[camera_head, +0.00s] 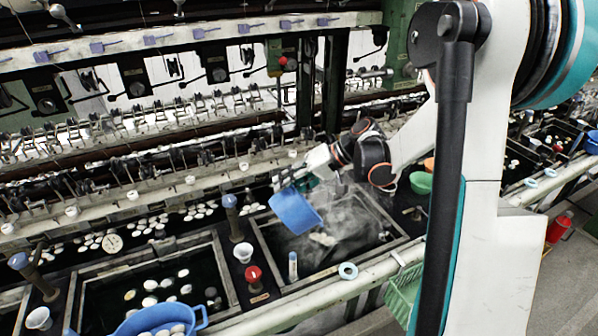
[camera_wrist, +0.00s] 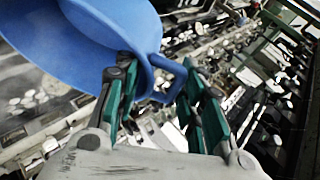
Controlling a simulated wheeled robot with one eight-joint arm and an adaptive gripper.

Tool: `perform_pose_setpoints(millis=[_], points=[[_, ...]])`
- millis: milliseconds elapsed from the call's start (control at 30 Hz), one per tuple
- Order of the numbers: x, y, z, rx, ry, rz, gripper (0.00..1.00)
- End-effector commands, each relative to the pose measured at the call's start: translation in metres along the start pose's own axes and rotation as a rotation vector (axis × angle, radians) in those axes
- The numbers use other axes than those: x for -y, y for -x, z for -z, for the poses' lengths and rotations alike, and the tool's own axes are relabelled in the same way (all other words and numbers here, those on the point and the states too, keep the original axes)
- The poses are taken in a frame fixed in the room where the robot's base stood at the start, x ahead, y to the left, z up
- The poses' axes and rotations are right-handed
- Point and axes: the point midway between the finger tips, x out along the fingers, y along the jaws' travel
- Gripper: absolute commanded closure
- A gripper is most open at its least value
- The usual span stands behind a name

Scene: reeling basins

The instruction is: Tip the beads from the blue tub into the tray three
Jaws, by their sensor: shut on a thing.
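My gripper (camera_head: 298,178) is shut on a blue tub (camera_head: 296,211), which hangs tilted above the middle steaming basin (camera_head: 392,243). In the wrist view the gripper (camera_wrist: 163,78) has its two green-padded fingers at the tub's handle, and the tub (camera_wrist: 85,40) fills the upper left. Its inside is not clearly seen, so I cannot tell whether beads are in it. A few whitish pieces (camera_head: 323,239) show in the basin below the tub. No label marks which compartment is tray three.
Machinery runs behind.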

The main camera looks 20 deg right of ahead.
Motion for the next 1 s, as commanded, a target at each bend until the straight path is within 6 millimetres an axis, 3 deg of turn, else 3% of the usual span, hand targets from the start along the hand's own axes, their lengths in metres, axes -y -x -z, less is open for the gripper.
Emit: perform_pose_setpoints(millis=[467,1000], points=[[0.024,-0.053,-0.022,0.009,0.133,-0.309,0.98],[0.013,-0.102,-0.041,0.018,0.328,-0.779,0.98]])
